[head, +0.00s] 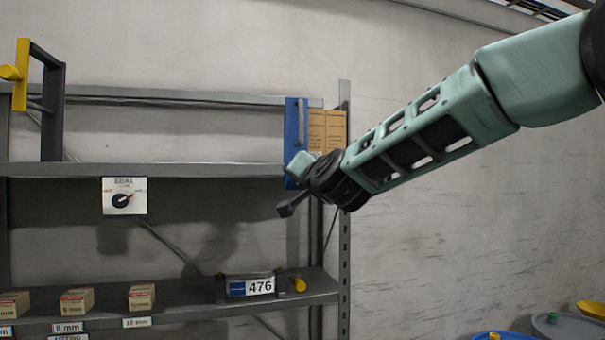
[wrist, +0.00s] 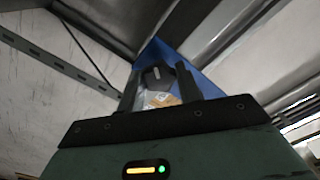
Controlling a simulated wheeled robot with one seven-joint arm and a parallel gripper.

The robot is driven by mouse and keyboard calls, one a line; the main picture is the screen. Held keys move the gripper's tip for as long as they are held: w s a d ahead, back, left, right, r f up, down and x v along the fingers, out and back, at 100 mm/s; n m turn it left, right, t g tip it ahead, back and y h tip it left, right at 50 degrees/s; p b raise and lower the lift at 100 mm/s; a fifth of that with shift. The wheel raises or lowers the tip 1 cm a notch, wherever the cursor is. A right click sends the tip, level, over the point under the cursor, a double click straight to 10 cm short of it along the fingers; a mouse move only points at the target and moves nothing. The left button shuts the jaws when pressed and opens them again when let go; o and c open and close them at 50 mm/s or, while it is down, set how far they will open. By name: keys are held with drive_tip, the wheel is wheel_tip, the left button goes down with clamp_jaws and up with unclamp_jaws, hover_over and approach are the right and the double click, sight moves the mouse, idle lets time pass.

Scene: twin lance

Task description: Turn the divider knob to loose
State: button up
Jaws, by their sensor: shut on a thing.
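The blue divider (head: 292,125) stands upright at the right end of the upper shelf, with a grey handle strip on its face. In the wrist view its blue panel (wrist: 205,85) rises behind my fingers. A dark knob (wrist: 157,77) on it sits between the two dark fingers of my gripper (wrist: 160,82), which is shut on it. In the head view my wrist covers the knob and fingertips. The knob's pointer and markings cannot be read. A goal card (head: 125,196) on the shelf edge shows a black dial with a red mark left and a green mark right.
Cardboard boxes (head: 328,128) stand right beside the divider. The lower shelf holds small cartons (head: 142,297) and a unit labelled 476 (head: 258,287). The upper shelf's middle is clear.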

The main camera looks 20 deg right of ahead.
drive_tip(key=shift+a+f+n+p, duration=0.1)
drive_tip(key=shift+n+p, duration=1.35)
drive_tip(key=shift+n, duration=2.25)
drive_tip(key=o, duration=1)
drive_tip(key=shift+s, duration=0.1)
